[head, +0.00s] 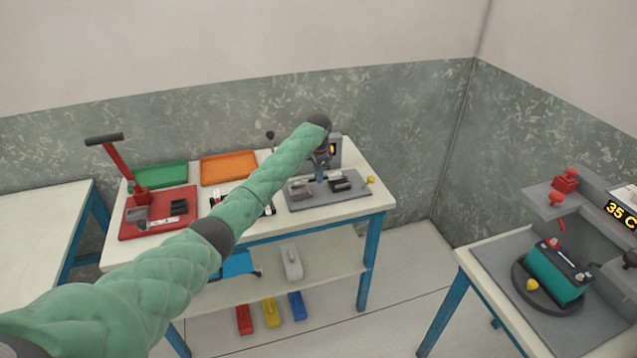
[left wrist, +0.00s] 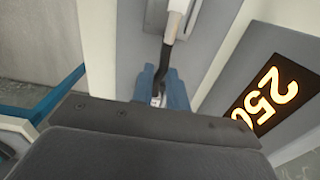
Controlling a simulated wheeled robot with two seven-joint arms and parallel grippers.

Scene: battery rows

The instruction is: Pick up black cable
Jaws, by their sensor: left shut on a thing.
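My left gripper (head: 320,174) is over the grey station (head: 302,203) at the right end of the back table. In the left wrist view its blue fingers (left wrist: 161,92) are shut on a thin black cable (left wrist: 166,60). The cable runs up from the fingers to a pale end piece. A small metallic bit shows between the fingertips. In the head view the cable is too small to make out at the gripper. My right gripper is not in view.
The white table (head: 300,224) also bears a red press (head: 160,200), a green tray (head: 160,176) and an orange tray (head: 228,168). An orange-lit display (left wrist: 266,100) stands close right of the gripper. A teal battery (head: 558,272) sits on the right table.

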